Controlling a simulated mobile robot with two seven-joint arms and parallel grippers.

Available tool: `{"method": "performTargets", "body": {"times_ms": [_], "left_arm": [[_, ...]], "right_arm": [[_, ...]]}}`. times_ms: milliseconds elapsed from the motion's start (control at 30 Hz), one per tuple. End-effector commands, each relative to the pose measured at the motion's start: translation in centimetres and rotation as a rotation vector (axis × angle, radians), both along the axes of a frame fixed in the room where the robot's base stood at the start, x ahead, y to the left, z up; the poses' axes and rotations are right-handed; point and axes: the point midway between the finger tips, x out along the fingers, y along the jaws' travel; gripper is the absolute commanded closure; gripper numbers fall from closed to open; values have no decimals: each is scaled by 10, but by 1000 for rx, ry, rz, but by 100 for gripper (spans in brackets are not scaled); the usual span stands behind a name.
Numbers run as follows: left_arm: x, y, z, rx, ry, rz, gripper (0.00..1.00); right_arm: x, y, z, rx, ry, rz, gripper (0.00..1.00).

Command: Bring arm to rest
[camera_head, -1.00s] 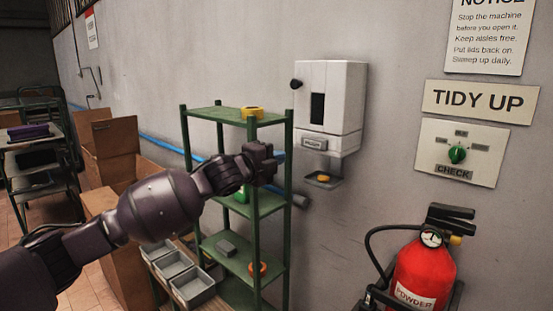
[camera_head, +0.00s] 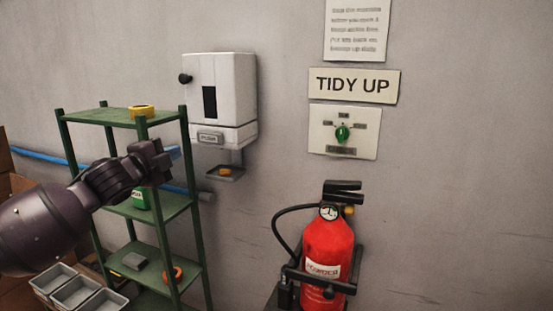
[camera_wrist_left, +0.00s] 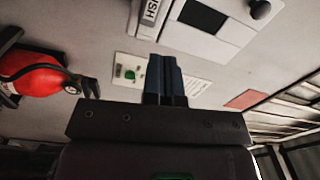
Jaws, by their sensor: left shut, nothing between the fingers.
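My left gripper (camera_head: 158,160) comes in from the left in the head view, held in front of the green shelf rack (camera_head: 120,118). Its blue fingers (camera_wrist_left: 164,78) are together in the left wrist view, with nothing between them. The white wall dispenser (camera_head: 222,95), with a push plate (camera_head: 210,138) and a small tray (camera_head: 224,173), is on the wall right of the gripper, apart from it. A yellowish thing lies on that tray. The right gripper is not in view.
A red fire extinguisher (camera_head: 327,250) hangs at lower right. A panel with a green knob (camera_head: 343,133) sits under the TIDY UP sign (camera_head: 353,86). A yellow ring (camera_head: 141,111) lies on the rack's top. Grey bins (camera_head: 76,292) stand at lower left. A blue pipe (camera_head: 45,156) runs along the wall.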

Motion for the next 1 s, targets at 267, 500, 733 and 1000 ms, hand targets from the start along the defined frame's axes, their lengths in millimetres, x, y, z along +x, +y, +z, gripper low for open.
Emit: {"method": "performTargets", "body": {"times_ms": [267, 500, 733, 1000], "left_arm": [[-20, -29, -26, -277, 53, -56, 100], [-45, -37, -95, -486, 163, -50, 100], [-89, -34, -186, -714, 296, 17, 100], [-158, -20, -285, -929, 429, 163, 100]], "right_arm": [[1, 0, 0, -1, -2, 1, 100], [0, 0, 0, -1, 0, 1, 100], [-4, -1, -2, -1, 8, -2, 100], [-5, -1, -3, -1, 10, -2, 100]]}}
